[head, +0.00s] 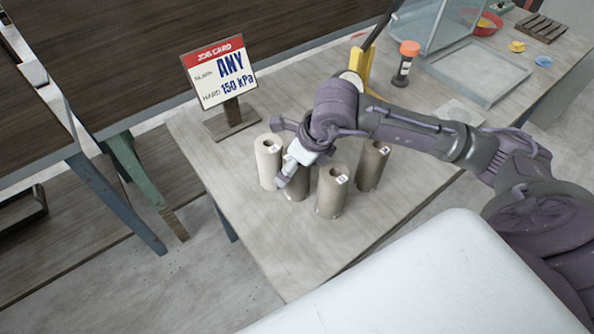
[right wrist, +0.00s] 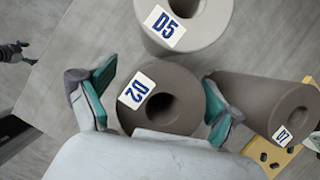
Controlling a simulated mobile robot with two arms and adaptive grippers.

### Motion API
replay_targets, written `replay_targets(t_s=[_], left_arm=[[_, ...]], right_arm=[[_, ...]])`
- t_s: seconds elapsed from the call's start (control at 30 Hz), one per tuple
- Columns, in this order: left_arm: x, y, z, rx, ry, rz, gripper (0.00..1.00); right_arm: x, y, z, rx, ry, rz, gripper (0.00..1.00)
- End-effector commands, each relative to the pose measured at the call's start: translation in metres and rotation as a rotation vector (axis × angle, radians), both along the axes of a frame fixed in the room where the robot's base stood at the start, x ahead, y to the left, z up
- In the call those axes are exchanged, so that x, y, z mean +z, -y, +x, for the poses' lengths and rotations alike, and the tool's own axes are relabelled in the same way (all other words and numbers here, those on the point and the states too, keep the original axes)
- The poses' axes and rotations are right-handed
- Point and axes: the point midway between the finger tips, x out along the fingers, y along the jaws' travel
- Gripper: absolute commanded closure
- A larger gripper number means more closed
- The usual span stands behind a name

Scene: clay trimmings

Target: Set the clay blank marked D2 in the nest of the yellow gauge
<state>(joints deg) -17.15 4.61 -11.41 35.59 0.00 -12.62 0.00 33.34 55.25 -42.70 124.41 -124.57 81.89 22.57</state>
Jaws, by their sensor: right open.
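The dark grey-brown clay blank marked D2 (right wrist: 183,118) stands upright with a hole in its top. In the head view D2 (head: 299,192) is mostly hidden by my right gripper. My right gripper (right wrist: 159,88) is open, its green-padded fingers on either side of D2; whether they touch it is unclear. In the head view the gripper (head: 288,174) points down among the blanks. The yellow gauge (head: 361,66) stands behind my right arm; its nest is hidden there. A small dark gripper, likely my left one (right wrist: 14,52), shows in the right wrist view, its jaws unclear.
The pale blank D5 (right wrist: 205,18) and dark blank D7 (right wrist: 262,92) stand close to D2. A job card (head: 220,72) reads ANY, 150 kPa.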

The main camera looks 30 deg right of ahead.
Motion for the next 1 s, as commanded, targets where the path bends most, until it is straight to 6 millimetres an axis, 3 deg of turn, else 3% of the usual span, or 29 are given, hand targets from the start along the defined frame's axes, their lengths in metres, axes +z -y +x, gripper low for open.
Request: replay_targets(t_s=[0.1, 0.63, 1.0], left_arm=[[-0.0003, -0.0002, 0.0003, 0.000, 0.000, 0.000, 0.15], [-0.0003, -0.0002, 0.0002, 0.000, 0.000, 0.000, 0.15], [-0.0006, 0.0000, -0.0003, -0.001, 0.000, 0.000, 0.15]], right_arm=[[0.0001, 0.0000, 0.0000, 0.000, 0.000, 0.000, 0.11], [0.0007, 0.0000, -0.0001, 0.000, 0.001, 0.001, 0.99], [0.0057, -0.0002, 0.0011, 0.000, 0.006, 0.002, 1.00]])
